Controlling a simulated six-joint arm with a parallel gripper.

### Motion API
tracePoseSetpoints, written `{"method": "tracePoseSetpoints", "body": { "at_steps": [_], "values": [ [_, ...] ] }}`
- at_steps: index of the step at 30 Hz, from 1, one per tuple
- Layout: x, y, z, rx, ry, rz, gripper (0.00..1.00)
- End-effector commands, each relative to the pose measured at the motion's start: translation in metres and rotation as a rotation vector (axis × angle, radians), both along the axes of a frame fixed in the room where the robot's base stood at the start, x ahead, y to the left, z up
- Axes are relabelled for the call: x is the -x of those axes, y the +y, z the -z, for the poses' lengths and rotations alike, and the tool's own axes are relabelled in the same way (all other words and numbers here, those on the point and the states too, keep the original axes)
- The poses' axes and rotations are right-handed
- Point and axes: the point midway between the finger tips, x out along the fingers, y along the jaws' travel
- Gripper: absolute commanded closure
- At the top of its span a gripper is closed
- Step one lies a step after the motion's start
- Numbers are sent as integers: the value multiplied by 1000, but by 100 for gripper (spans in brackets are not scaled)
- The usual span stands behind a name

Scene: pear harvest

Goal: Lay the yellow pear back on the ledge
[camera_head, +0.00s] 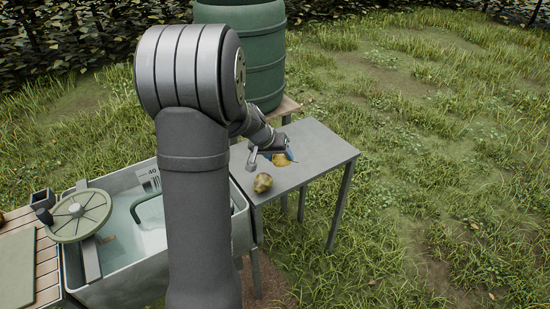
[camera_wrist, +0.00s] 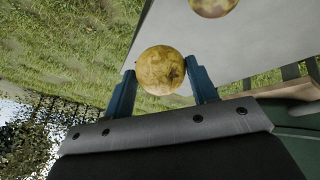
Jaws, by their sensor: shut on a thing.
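My gripper (camera_head: 279,155) is over the grey ledge (camera_head: 318,150), a flat-topped stand right of the basin. Its blue fingers are shut on a yellow pear (camera_head: 282,160). In the wrist view the held pear (camera_wrist: 160,71), yellow with brown blotches, sits between the two fingertips. I cannot tell whether it touches the ledge or hangs just above it. A second, browner pear (camera_head: 262,183) lies on the ledge nearer the front left edge, apart from the held one. It is partly cut off at the top of the wrist view (camera_wrist: 213,4).
A basin (camera_head: 128,293) with water stands left of the ledge, with a round slatted disc (camera_head: 80,216) on it. A large green barrel (camera_head: 262,55) stands behind the ledge. The right part of the ledge top is bare. Grass lies around.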

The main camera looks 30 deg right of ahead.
Motion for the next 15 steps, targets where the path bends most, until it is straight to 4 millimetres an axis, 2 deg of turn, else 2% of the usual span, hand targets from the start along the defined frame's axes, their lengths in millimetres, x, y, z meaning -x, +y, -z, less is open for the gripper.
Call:
{"method": "tracePoseSetpoints", "body": {
  "at_steps": [9,15],
  "values": [
    [-65,31,43,0,3,-6,75],
    [-92,44,61,0,0,-3,75]
  ]
}}
